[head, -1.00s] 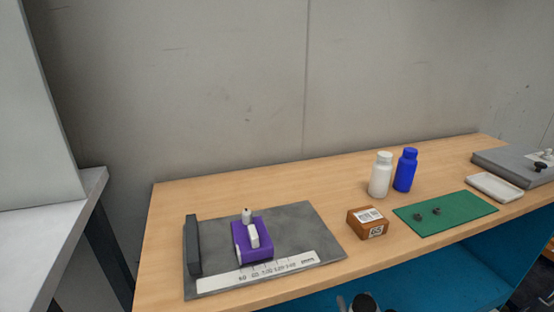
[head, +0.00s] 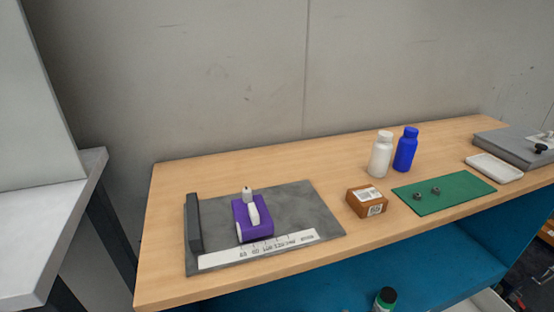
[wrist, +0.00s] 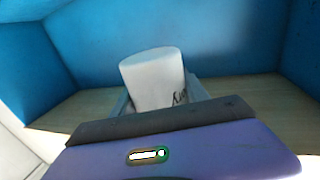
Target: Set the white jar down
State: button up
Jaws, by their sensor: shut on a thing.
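The white jar (wrist: 153,75) is in the wrist view, between the pale fingers of my gripper (wrist: 157,98). My gripper is shut on it. The jar's smooth rounded end faces up in the picture, with dark marks low on its right side. Its lower part is hidden behind the dark edge of my gripper housing. Blue walls and a wood-coloured surface lie around and behind it. I cannot tell whether the jar touches that surface. My gripper does not show clearly in the head view.
A white bottle (head: 381,156) and blue bottle (head: 405,151) stand on the wooden table (head: 300,165). In front are a brown box (head: 366,201) and green mat (head: 455,193). A purple device (head: 253,218) rests on a grey plate (head: 310,208). A teal shelf (head: 335,285) lies below.

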jog(key=shift+s+d+f+h, duration=0.3)
jog(key=shift+s+d+f, duration=0.15)
jog(key=shift+s, duration=0.1)
jog(key=shift+s+d+f+m+h, duration=0.15)
jog(key=shift+d+m+h, duration=0.25)
jog(key=shift+d, duration=0.15)
jog(key=shift+a+r+p, duration=0.25)
jog(key=shift+r+p, duration=0.35)
jog(key=shift+p, duration=0.45)
jog(key=r+p, duration=0.1)
jog(key=p, duration=0.3)
jog(key=r+p, duration=0.2)
jog(key=p, duration=0.2)
jog(key=shift+s+a+y, duration=0.2)
jog(key=shift+s+y, duration=0.2)
jog(key=r+p, duration=0.1)
jog(key=p, duration=0.3)
jog(key=shift+s+d+r+p, duration=0.15)
jog(key=shift+s+r+p, duration=0.15)
jog(key=shift+s+r, duration=0.1)
jog(key=shift+s+d+r+p, duration=0.1)
jog(key=shift+s+r+p, duration=0.15)
jog(key=shift+p, duration=0.55)
jog(key=shift+f, duration=0.1)
